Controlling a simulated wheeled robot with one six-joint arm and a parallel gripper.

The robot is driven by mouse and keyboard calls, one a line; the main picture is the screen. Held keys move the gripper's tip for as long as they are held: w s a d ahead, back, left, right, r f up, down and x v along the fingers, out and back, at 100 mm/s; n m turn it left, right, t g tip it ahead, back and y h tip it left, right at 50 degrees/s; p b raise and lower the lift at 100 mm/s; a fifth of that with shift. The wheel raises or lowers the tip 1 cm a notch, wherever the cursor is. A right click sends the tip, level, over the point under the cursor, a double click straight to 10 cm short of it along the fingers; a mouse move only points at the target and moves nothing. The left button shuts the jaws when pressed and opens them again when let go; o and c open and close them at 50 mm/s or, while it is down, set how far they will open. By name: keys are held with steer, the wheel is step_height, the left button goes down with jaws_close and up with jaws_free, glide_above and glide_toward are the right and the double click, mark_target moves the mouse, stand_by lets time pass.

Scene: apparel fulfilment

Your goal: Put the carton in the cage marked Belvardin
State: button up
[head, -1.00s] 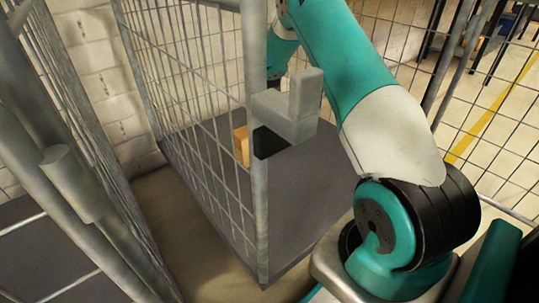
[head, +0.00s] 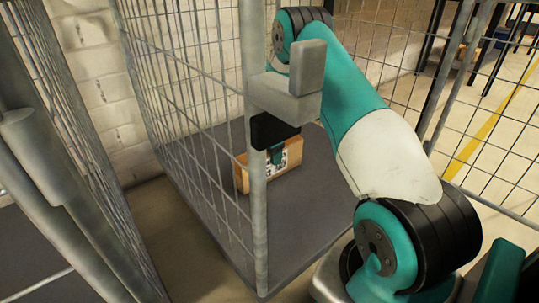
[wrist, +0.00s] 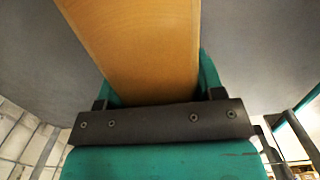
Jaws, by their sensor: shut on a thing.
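The carton (head: 284,166) is a small orange-brown box with a white and dark label on its front. It is seen in the head view inside the mesh cage, partly behind the cage's corner post. My gripper (head: 277,154) is shut on it from above. In the wrist view the carton (wrist: 140,45) sits between the two teal fingers. It is low over or on the grey floor of the cage (head: 330,200); I cannot tell whether it touches. No name sign on the cage shows in these views.
The cage's upright post (head: 258,210) and left mesh wall (head: 200,150) stand close to my gripper. Another cage (head: 60,160) stands at the left, across a narrow gap. A brick wall (head: 90,60) is behind. Grey floor around the carton is clear.

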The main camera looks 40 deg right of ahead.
steer(key=o, duration=1.2)
steer(key=shift+o, duration=0.2)
steer(key=shift+r, duration=0.1)
steer(key=r+p, duration=0.2)
steer(key=r, duration=0.2)
steer(key=r+p, duration=0.3)
steer(key=r, duration=0.1)
steer(key=a+r+p, duration=0.1)
steer(key=r+p, duration=0.1)
steer(key=r, duration=0.2)
steer(key=shift+p, duration=0.3)
